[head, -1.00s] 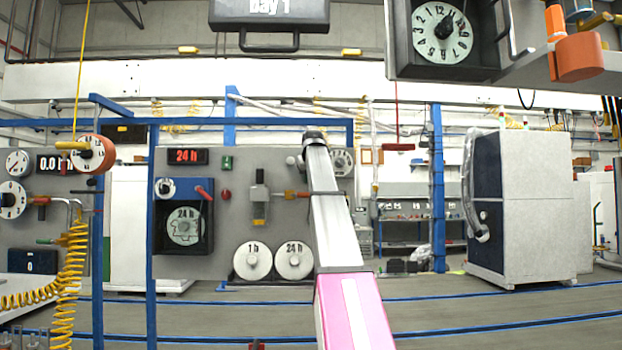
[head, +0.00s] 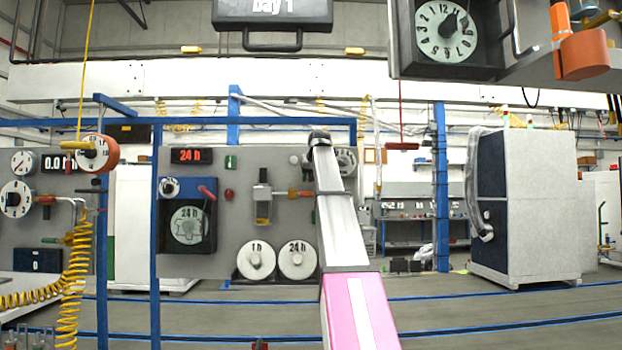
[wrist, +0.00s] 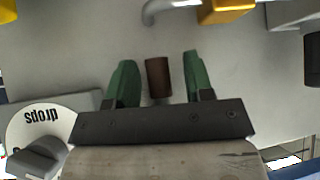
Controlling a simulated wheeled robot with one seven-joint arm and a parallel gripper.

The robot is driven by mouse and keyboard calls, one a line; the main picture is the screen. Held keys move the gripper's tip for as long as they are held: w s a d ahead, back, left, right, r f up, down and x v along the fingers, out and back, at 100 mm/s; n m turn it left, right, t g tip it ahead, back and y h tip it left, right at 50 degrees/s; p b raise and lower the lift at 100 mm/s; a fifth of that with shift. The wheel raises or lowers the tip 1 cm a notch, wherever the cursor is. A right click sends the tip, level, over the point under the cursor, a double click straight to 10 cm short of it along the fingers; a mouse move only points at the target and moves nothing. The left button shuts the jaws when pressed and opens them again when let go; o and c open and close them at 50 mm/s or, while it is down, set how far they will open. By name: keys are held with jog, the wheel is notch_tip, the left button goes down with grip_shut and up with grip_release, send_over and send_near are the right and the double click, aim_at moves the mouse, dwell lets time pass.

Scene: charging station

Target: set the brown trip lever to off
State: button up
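In the wrist view a short brown cylinder (wrist: 158,77), which looks like the brown trip lever's handle, stands out against the grey panel. My gripper (wrist: 155,75) has its two green fingers apart, one on each side of the brown piece. A gap shows on both sides, wider on the right, so neither finger appears to touch it. How deep it sits between the fingers is hard to tell. In the head view my arm hides the gripper, and I cannot make out the brown lever there.
In the wrist view a white disc marked "drops" (wrist: 40,128) lies at lower left, and a yellow block (wrist: 226,10) and a grey pipe are at the top. In the head view the grey panel (head: 240,170) carries a red lever (head: 207,193) and two white discs.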

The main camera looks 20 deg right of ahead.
jog(key=shift+r, duration=0.1)
jog(key=v, duration=1)
jog(key=shift+s+r, duration=0.2)
jog(key=shift+s, duration=0.05)
jog(key=shift+s, duration=0.1)
